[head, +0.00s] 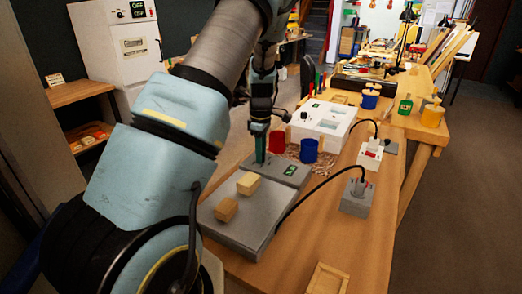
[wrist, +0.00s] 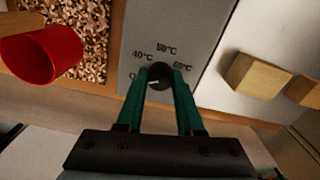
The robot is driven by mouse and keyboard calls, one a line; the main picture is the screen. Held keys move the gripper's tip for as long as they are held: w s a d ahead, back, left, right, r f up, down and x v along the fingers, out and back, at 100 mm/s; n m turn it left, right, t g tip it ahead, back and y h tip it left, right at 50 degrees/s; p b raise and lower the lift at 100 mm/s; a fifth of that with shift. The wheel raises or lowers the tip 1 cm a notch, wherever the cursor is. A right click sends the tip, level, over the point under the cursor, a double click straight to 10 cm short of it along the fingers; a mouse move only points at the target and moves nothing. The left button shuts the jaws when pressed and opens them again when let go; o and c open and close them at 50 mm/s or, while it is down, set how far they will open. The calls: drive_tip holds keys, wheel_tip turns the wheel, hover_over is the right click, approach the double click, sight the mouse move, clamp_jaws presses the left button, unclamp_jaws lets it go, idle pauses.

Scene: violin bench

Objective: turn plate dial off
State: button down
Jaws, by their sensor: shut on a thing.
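The plate dial (wrist: 159,88) is a round black knob on a grey control panel (wrist: 150,20). Its white line points left, roughly toward a label starting with "O" that a finger partly hides. Labels 40, 50 and what looks like 60°C curve around it. My gripper (wrist: 160,75) has its two green fingers shut on the dial, one on each side. In the head view my gripper (head: 261,160) reaches down onto the panel behind the grey plate (head: 235,228); the dial is hidden there. A small green display (head: 290,170) is lit on the panel, too small to read.
Two wooden blocks (head: 248,183) (head: 226,209) lie on the plate. A red cup (head: 277,142) and a blue cup (head: 308,150) stand behind the panel. A black cable (head: 310,193) runs from a grey socket box (head: 357,197) at the right. The bench front is mostly clear.

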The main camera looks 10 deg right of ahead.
drive_tip(key=shift+w+n, duration=0.1)
drive_tip(key=shift+n, duration=0.5)
drive_tip(key=c, duration=0.5)
unclamp_jaws()
drive_tip(key=shift+c, duration=0.2)
drive_tip(key=shift+r, duration=0.1)
wheel_tip(320, 180, up, 11)
drive_tip(key=b, duration=0.1)
drive_tip(key=shift+b, duration=0.35)
drive_tip(key=shift+a, duration=0.1)
drive_tip(key=s+a+m, duration=0.7)
drive_tip(key=s+a, duration=0.1)
drive_tip(key=s, duration=0.3)
drive_tip(key=s+a+m+t, duration=0.1)
drive_tip(key=s+a+m, duration=0.7)
drive_tip(key=s, duration=0.2)
drive_tip(key=shift+s+a+f+t, duration=0.2)
drive_tip(key=shift+s+f+t, duration=0.1)
drive_tip(key=shift+s+f, duration=0.1)
